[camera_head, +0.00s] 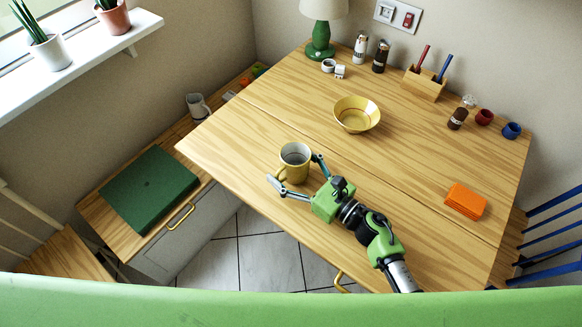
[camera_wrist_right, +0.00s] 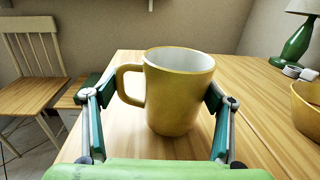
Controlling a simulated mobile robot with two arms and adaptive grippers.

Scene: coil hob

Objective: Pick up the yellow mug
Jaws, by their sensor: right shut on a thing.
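The yellow mug (camera_head: 297,174) is upright near the left edge of the wooden table, with a pale inside. In the right wrist view the mug (camera_wrist_right: 180,100) stands between the fingers, its handle pointing left. My right gripper (camera_head: 294,168) is shut on the mug, one finger on each side. In the wrist view the left finger of the gripper (camera_wrist_right: 160,92) is by the handle and the right finger is against the mug's body. I cannot tell whether the mug's base touches the table. My left gripper is not in view.
A yellow bowl (camera_head: 357,115) stands farther back. Orange napkins (camera_head: 466,201) lie at the right. A green lamp (camera_head: 320,42), shakers (camera_head: 380,57) and a pen holder (camera_head: 424,83) line the back. A lower side cabinet bears a green box (camera_head: 150,189). The table's middle is clear.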

